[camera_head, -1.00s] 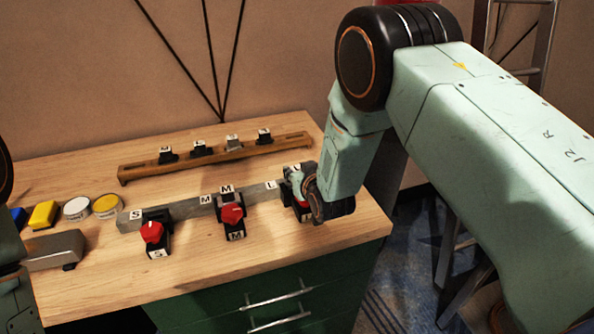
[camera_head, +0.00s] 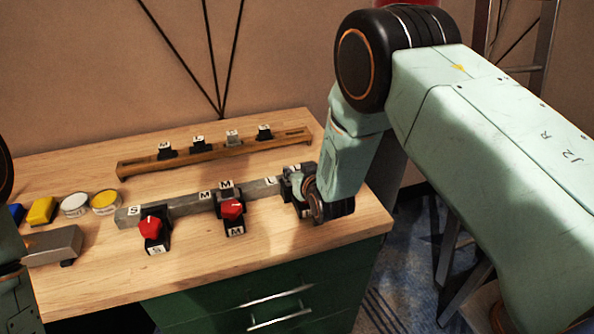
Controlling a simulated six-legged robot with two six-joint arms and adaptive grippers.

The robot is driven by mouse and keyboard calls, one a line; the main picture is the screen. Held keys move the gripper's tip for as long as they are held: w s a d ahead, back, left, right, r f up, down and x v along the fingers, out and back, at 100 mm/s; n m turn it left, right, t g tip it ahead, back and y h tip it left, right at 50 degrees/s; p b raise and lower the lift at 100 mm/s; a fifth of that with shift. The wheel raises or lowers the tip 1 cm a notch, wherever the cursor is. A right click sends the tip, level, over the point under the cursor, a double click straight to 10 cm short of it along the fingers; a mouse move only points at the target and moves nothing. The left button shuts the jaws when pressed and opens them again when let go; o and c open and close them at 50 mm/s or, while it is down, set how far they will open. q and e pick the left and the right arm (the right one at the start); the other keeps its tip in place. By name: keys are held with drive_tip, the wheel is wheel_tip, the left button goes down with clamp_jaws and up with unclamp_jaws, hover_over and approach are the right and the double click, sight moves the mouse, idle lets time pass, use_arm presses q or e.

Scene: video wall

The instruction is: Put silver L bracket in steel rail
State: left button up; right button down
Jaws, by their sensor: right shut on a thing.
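The steel rail (camera_head: 178,209) is a long grey bar lying across the table, with S, M and L labels along it. My right gripper (camera_head: 308,196) is at the rail's right end, shut on a dark and silver piece, which I take to be the silver L bracket (camera_head: 293,171). An L label shows at its top. The bracket is mostly hidden behind the gripper, so I cannot tell whether it is seated in the rail. My left gripper is not in view; only part of my left arm shows at the left edge.
A red-knobbed S piece (camera_head: 153,240) and a red-knobbed M piece (camera_head: 233,214) sit at the rail. A brown wooden rail (camera_head: 220,150) with several small labelled blocks lies behind. Tins, a yellow block (camera_head: 41,211) and a grey box (camera_head: 52,246) stand left. The table's front is clear.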

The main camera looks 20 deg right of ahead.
drive_tip(key=shift+r, duration=0.1)
drive_tip(key=c, duration=0.9)
unclamp_jaws()
drive_tip(key=shift+o, duration=0.3)
drive_tip(key=o, duration=0.4)
drive_tip(key=shift+r+p, duration=2.8)
drive_tip(key=shift+r, duration=0.7)
drive_tip(key=shift+f, duration=0.15)
